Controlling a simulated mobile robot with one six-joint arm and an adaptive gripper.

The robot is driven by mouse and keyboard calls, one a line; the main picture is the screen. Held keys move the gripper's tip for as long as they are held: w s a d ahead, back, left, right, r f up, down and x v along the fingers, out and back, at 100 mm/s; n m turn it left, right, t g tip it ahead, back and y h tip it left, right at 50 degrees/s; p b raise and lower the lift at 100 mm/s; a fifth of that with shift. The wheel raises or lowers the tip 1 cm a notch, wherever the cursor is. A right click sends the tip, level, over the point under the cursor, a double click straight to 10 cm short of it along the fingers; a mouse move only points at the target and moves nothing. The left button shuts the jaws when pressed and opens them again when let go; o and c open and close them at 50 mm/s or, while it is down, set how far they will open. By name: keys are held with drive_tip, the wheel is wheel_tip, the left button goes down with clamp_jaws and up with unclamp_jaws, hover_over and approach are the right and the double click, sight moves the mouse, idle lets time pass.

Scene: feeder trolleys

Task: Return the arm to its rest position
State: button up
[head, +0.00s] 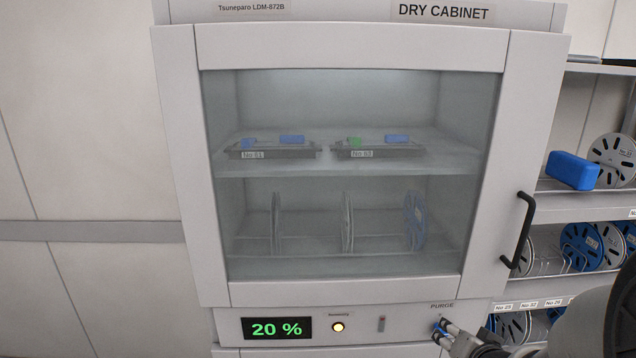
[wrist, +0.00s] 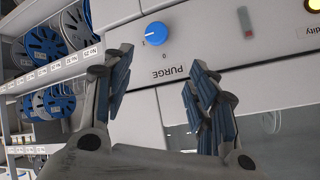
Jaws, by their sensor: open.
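My gripper (wrist: 160,66) is open in the wrist view, its two dark fingers with blue-grey pads spread apart and nothing between them. The blue purge knob (wrist: 155,33) on the white cabinet panel lies just beyond the fingertips, and I cannot tell whether they touch the panel. In the head view my gripper (head: 446,334) is at the lower right, in front of the panel under the PURGE label. My arm fills the lower right corner there.
The dry cabinet (head: 180,160) has its glass door closed, with a black handle (head: 521,232) at right. Trays and reels show inside. The display (head: 277,328) reads 20 % beside a lit yellow lamp (head: 338,327). A reel shelf (head: 601,193) stands at right. The left wall side is clear.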

drive_tip(key=s+a+r+n+g, duration=0.2)
drive_tip(key=s+a, duration=0.3)
drive_tip(key=s, duration=0.3)
drive_tip(key=s+a+r+n+g+y, duration=0.1)
drive_tip(key=s+a+r, duration=0.3)
drive_tip(key=s, duration=0.4)
drive_tip(key=s+a+r+n+g, duration=0.3)
drive_tip(key=s+a+r+n, duration=0.1)
drive_tip(key=s, duration=0.5)
drive_tip(key=shift+a+y, duration=0.3)
drive_tip(key=shift+a, duration=0.55)
